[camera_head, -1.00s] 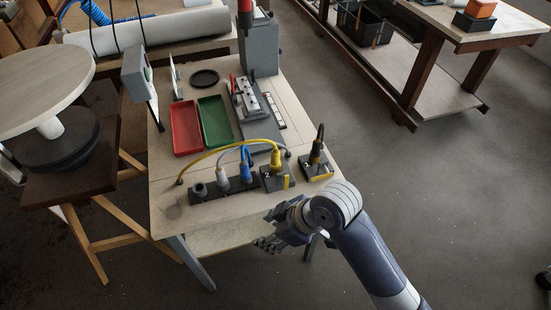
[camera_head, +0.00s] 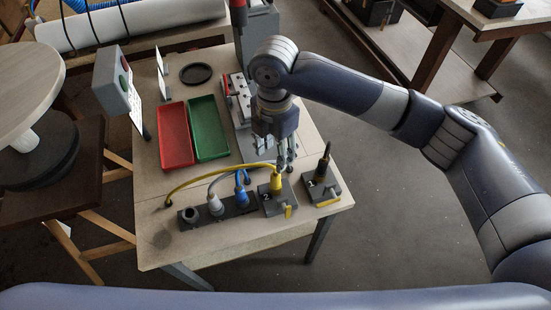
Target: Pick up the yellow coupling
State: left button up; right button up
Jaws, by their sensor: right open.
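The yellow coupling (camera_head: 276,182) stands upright in a dark block with a yellow lever at the front right of the bench. A yellow cable (camera_head: 212,171) arcs from it to the left. My right gripper (camera_head: 283,160) is open and points down, just behind and above the yellow coupling. Its fingers look empty and apart from the coupling, though they come close to it in the picture. My left gripper does not show.
A blue coupling (camera_head: 241,196) and a grey one (camera_head: 215,204) stand in the holder to the left. A black coupling (camera_head: 322,167) stands in a block to the right. A red tray (camera_head: 175,136) and a green tray (camera_head: 208,128) lie behind.

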aim_at(275, 175)
jog(key=shift+s+d+f, duration=0.1)
jog(key=shift+s+f, duration=0.25)
jog(key=shift+f, duration=0.4)
jog(key=f, duration=0.1)
jog(key=s+f+p, duration=0.1)
jog(key=shift+f, duration=0.4)
jog(key=shift+w+f, duration=0.15)
jog(key=shift+f, duration=0.2)
notch_tip(275, 175, down, 4)
jog(key=shift+f+p, duration=0.15)
jog(key=shift+p, duration=0.8)
jog(key=shift+f, duration=0.35)
jog(key=shift+c, duration=1.2)
jog(key=c, duration=0.5)
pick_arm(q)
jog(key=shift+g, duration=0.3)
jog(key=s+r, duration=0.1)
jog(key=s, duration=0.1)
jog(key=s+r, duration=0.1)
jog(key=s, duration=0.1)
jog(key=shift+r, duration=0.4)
pick_arm(e)
grip_shut()
